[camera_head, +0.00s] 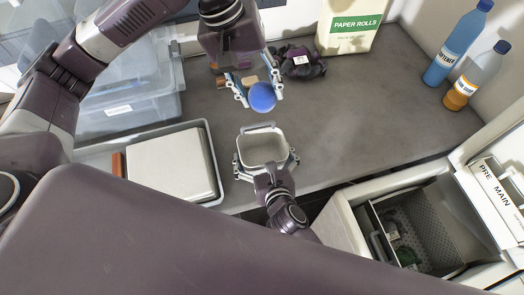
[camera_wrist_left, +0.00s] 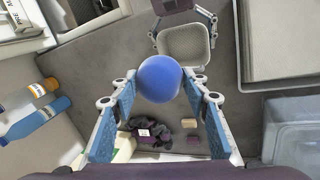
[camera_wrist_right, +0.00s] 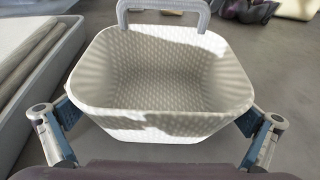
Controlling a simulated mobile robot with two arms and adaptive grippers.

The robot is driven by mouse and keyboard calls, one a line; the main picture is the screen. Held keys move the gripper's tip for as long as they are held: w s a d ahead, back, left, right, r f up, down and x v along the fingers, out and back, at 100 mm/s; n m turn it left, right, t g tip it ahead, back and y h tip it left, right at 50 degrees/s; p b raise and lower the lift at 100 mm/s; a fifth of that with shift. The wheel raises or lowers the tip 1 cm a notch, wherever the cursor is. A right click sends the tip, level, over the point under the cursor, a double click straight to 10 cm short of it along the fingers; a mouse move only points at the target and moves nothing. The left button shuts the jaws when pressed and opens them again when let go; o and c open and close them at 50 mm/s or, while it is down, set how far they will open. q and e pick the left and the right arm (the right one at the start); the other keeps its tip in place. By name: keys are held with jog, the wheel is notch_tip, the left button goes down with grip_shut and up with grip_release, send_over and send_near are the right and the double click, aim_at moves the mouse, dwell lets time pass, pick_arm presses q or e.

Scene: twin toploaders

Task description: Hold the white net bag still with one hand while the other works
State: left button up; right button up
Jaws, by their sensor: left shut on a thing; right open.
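The white net bag (camera_head: 263,151) stands open and upright on the grey counter, with a grey handle at its far rim. Its open inside looks empty in the right wrist view (camera_wrist_right: 165,75). My right gripper (camera_head: 266,163) is open, with one finger on each side of the bag. I cannot tell whether the fingers touch it. My left gripper (camera_head: 258,95) is shut on a blue ball (camera_head: 262,97), beyond the bag and above the counter. In the left wrist view the ball (camera_wrist_left: 159,79) sits between the fingertips.
A dark crumpled bundle with a white label (camera_head: 302,62) and small tan and purple blocks lie behind the ball. A paper rolls bag (camera_head: 350,25) and two bottles (camera_head: 458,45) stand farther back. A grey tray (camera_head: 212,160) is left; an open detergent drawer (camera_head: 415,225) is right.

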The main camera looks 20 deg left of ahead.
jog(key=c, duration=0.8)
pick_arm(q)
notch_tip(320, 180, down, 16)
jog(key=a, duration=0.2)
jog(key=shift+w, duration=0.2)
pick_arm(e)
jog(key=shift+f, duration=0.1)
pick_arm(q)
jog(key=o, duration=1.2)
jog(key=shift+c, duration=0.2)
pick_arm(e)
jog(key=shift+s, duration=0.1)
pick_arm(q)
jog(key=v, duration=1.2)
